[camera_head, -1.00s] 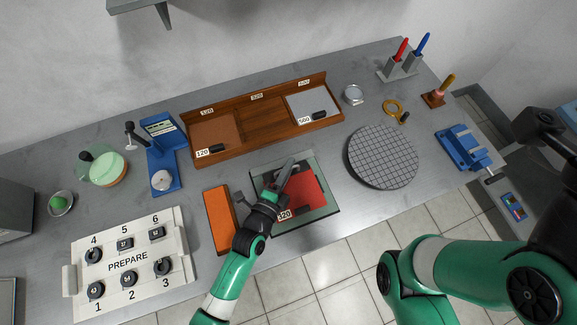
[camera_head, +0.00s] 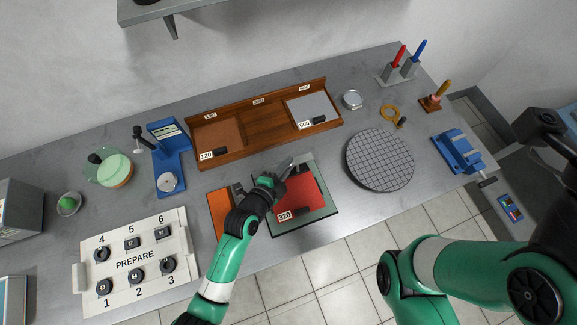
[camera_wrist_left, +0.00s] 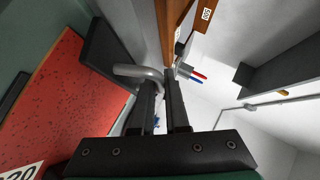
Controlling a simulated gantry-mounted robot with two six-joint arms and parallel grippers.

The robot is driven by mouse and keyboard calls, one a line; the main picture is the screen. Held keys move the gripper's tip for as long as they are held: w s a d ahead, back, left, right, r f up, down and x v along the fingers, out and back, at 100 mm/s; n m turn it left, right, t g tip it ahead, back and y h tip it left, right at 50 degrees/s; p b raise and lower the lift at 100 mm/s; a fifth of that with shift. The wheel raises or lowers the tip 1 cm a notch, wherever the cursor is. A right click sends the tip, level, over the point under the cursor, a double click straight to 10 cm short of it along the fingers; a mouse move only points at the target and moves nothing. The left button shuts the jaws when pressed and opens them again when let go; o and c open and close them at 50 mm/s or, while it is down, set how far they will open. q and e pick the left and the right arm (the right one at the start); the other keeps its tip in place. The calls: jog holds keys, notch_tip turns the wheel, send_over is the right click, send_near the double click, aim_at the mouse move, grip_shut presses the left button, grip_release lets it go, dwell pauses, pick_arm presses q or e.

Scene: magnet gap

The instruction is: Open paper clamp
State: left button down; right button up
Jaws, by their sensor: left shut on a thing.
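A red sandpaper sheet (camera_head: 305,190) labelled 320 lies on a dark green board (camera_head: 322,210) at the front of the bench. It fills the left of the left wrist view (camera_wrist_left: 75,85). A dark clamp bar (camera_wrist_left: 105,55) lies over the sheet's edge there, with a bent grey metal lever (camera_wrist_left: 135,71) beside it. My left gripper (camera_head: 284,168) is at the upper left part of the board. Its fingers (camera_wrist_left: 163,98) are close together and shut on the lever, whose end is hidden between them.
An orange block (camera_head: 219,212) stands just left of the board, close to my left arm. A wooden tray (camera_head: 262,128) is behind it. A round gridded plate (camera_head: 380,160) is at the right. A white PREPARE panel (camera_head: 135,262) is at the left.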

pick_arm(q)
jog(key=shift+w+a+r+n+g, duration=0.25)
jog(key=shift+w+n+g, duration=0.25)
jog(key=shift+g, duration=0.2)
jog(key=shift+w+a+f+n+g+h, duration=0.15)
jog(key=shift+w+n+g, duration=0.15)
jog(key=shift+g, duration=0.2)
jog(key=shift+w+a+r+n+g+h, duration=0.15)
jog(key=shift+n+g, duration=0.15)
jog(key=shift+g, duration=0.2)
jog(key=shift+w+r+n+g+p, duration=0.1)
jog(key=shift+w+n+g+p, duration=0.25)
jog(key=shift+g+p, duration=0.55)
jog(key=shift+w+a+f+n+g+h+p, duration=0.2)
jog(key=shift+n+g+h+p, duration=0.15)
jog(key=shift+p, duration=0.25)
jog(key=shift+w+f+g+h, duration=0.15)
jog(key=shift+f+g+h, duration=0.2)
jog(key=shift+g, duration=0.1)
jog(key=shift+n, duration=0.3)
